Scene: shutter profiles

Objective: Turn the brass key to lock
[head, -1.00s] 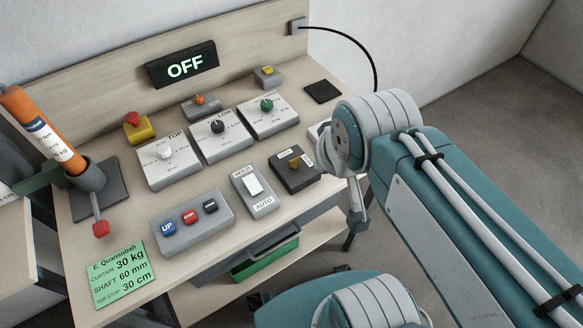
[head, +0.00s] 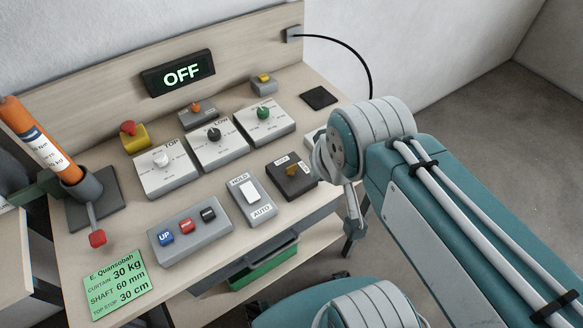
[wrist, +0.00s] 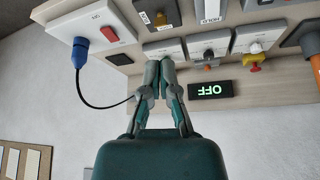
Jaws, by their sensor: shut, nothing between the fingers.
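The brass key (head: 292,171) sits in a small dark box (head: 293,184) on the bench, right of the HOLD/AUTO switch. The key's bow looks slanted towards the label on its right; the label is too small to read. In the wrist view, which is upside down, the key box (wrist: 150,5) is at the top edge with the key (wrist: 160,18) on it. My gripper (wrist: 159,64) is shut and empty, its fingertips apart from the key in the picture.
The HOLD/AUTO rocker (head: 250,198) and the button box (head: 190,232) stand left of the key. Three dial boxes, TOP (head: 166,172) among them, stand behind. A display (head: 179,73) reads OFF. A blue plug (wrist: 80,50) with a cable hangs in the wrist view.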

